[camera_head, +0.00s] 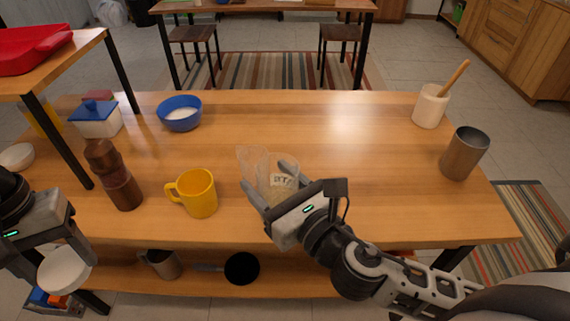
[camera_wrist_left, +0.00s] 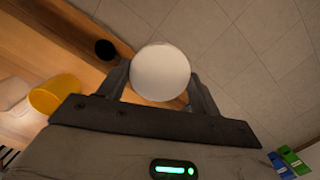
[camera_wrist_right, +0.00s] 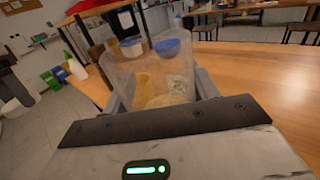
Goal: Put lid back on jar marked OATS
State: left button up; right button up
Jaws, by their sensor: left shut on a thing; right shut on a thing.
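A clear open jar (camera_head: 256,163) with a pale label and pale contents is between the fingers of my right gripper (camera_head: 271,178). It leans to the upper left in the head view, at the table's front middle; I cannot tell whether its base touches the table. The jar fills the middle of the right wrist view (camera_wrist_right: 150,75); the label's writing is too small to read surely. My left gripper (camera_head: 64,250) is shut on a round white lid (camera_head: 64,270), off the table's front left corner. The lid also shows in the left wrist view (camera_wrist_left: 160,72).
A yellow mug (camera_head: 200,194) and a brown mill (camera_head: 120,187) stand between the grippers. Behind are a blue bowl (camera_head: 180,116) and a blue-lidded white box (camera_head: 97,121). A metal cup (camera_head: 464,153) and utensil crock (camera_head: 429,106) stand right. The table's centre right is clear.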

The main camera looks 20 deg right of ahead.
jog(key=a+n+g+y, duration=0.3)
jog(key=a+n+y, duration=0.2)
jog(key=a+y, duration=0.2)
jog(key=a, duration=0.2)
jog(key=shift+w+a+r+n+g+y, duration=0.3)
jog(key=shift+w+a+r+g+y, duration=0.05)
jog(key=shift+g+y, duration=0.05)
pick_arm(q)
jog(key=d+r+n, duration=0.7)
jog(key=d+r, duration=0.1)
jog(key=d, duration=0.4)
jog(key=d+r+n+t+h, duration=0.1)
jog(key=d+r+n, duration=0.6)
jog(key=d, duration=0.5)
jog(key=shift+s+d+r+n, duration=0.2)
jog(key=shift+d+r+n, duration=0.2)
jog(key=shift+r, duration=0.45)
jog(key=shift+f, duration=0.1)
jog(key=shift+f, duration=1.95)
jog(key=shift+f, duration=0.1)
